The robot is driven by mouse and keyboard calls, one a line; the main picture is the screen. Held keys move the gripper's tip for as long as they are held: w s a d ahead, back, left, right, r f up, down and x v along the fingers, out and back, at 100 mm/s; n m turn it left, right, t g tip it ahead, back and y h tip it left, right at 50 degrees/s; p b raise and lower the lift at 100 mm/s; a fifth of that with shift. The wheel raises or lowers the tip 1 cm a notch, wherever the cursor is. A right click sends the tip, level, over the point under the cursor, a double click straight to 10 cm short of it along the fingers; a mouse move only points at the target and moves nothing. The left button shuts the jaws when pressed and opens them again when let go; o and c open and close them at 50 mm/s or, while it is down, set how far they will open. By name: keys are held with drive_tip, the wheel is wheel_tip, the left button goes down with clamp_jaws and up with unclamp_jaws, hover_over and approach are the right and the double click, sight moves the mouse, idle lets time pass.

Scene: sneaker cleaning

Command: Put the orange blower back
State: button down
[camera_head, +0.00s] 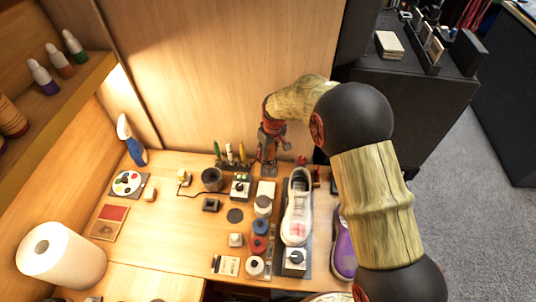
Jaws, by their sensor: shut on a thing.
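My gripper (268,163) is at the back of the wooden worktable, close to the wooden wall panel. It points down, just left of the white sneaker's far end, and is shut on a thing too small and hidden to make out. I cannot clearly pick out the orange blower. A small red-orange thing (301,160) shows just right of my gripper, but I cannot tell what it is. The white sneaker (297,207) lies on the table with its toe toward the front.
Left of my gripper are a dark cup (212,179) and upright coloured tools (229,155). Several small jars, one blue (260,227), line the sneaker's left side. A purple shoe (343,250) is at right. Bare table lies left of centre.

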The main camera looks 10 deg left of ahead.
drive_tip(key=shift+r, duration=0.1)
drive_tip(key=c, duration=1.3)
unclamp_jaws()
drive_tip(key=shift+c, duration=0.2)
